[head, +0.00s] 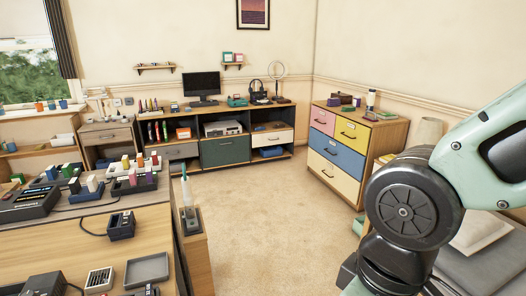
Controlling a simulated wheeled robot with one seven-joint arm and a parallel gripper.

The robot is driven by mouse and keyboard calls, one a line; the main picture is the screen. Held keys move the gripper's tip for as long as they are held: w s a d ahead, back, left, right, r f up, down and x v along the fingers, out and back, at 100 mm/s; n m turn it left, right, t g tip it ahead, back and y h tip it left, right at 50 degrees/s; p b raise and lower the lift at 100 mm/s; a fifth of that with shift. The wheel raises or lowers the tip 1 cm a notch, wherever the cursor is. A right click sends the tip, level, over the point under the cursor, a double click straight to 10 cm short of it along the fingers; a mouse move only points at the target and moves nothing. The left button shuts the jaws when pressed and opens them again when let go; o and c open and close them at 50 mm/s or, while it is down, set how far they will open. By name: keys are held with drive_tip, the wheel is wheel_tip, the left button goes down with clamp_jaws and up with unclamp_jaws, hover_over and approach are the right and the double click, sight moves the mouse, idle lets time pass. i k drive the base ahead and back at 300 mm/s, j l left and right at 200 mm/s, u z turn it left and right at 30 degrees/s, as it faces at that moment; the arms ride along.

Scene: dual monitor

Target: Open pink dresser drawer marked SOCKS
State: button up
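The wooden dresser (398,130) stands against the right wall across the room. Its pink drawer (322,120) is at the top left of the front, beside a yellow drawer (352,133). The pink drawer looks closed, flush with the front, and has a dark handle. Any SOCKS marking on it is too small to read. Below are a blue drawer (337,155) and a cream drawer (334,178), also closed. My arm fills the right side of the view, nearer than the dresser. My gripper is out of view.
Open carpet (265,210) lies before the dresser. A wooden table (150,228) with several devices fills the lower left. A narrow wooden stand (197,262) is beside it. A long sideboard (262,118) with a monitor (202,84) lines the back wall. A bed (490,265) is at right.

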sight(324, 120)
drive_tip(key=i, duration=2.1)
drive_tip(key=i+z, duration=0.25)
drive_tip(key=i, duration=0.2)
drive_tip(key=i+j+z, duration=0.25)
drive_tip(key=i, duration=0.15)
drive_tip(key=i+j+z, duration=0.2)
drive_tip(key=i, duration=0.25)
drive_tip(key=i+j+z, duration=0.25)
drive_tip(key=i+j, duration=0.05)
drive_tip(key=i, duration=0.1)
